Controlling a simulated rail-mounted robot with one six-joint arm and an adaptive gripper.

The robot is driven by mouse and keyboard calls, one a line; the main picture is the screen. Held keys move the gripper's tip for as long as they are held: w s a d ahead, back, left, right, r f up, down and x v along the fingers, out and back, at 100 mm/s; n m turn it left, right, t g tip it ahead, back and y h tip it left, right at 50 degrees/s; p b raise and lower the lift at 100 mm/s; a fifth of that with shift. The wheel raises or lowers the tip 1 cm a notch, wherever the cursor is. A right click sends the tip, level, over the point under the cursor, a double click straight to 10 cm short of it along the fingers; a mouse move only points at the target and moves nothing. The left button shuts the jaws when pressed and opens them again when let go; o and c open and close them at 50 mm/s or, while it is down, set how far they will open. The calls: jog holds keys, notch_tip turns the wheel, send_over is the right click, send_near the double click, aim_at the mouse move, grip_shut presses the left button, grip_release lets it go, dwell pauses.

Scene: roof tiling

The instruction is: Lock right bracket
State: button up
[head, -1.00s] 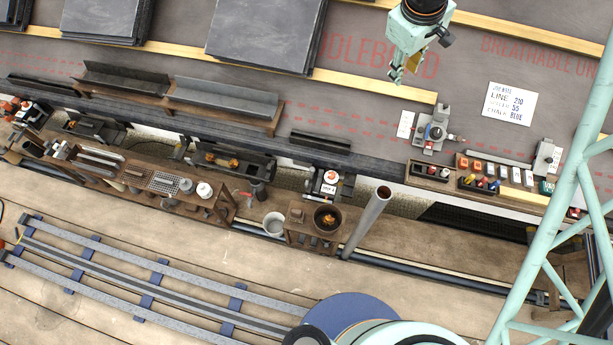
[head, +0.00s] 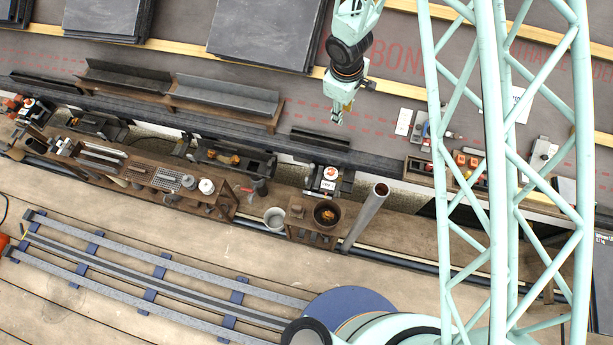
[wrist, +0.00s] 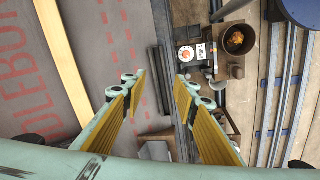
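The right bracket (head: 328,179) is clamped at the roof edge, with a white labelled face and a round orange-red part on top. It also shows in the wrist view (wrist: 190,53), right of the space between my fingertips. My gripper (head: 337,117) hangs above the roof, up from the bracket in the head view and apart from it. In the wrist view my yellow-padded fingers (wrist: 160,82) are spread with nothing between them. Whether the bracket's lock is open or closed is too small to tell.
A short dark gutter piece (head: 320,139) lies between my gripper and the bracket in the head view. A brown pot (head: 327,213), a grey bucket (head: 274,218) and an upright pipe (head: 366,218) stand near the bracket. My pale green lattice hides part of the right side.

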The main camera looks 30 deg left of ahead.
jog(key=s+a+f+n+p, duration=0.1)
jog(key=s+a+f+n, duration=0.15)
jog(key=s+f, duration=0.55)
jog(key=n+g+p, duration=0.1)
jog(key=g, duration=0.1)
send_over(307, 178)
notch_tip(307, 178, down, 10)
jog(key=shift+s+f, duration=0.15)
jog(key=shift+f, duration=0.1)
jog(key=shift+f+b, duration=6.65)
jog(key=shift+f, duration=0.05)
jog(key=shift+f, duration=0.1)
jog(key=shift+c, duration=0.6)
jog(key=c, duration=0.7)
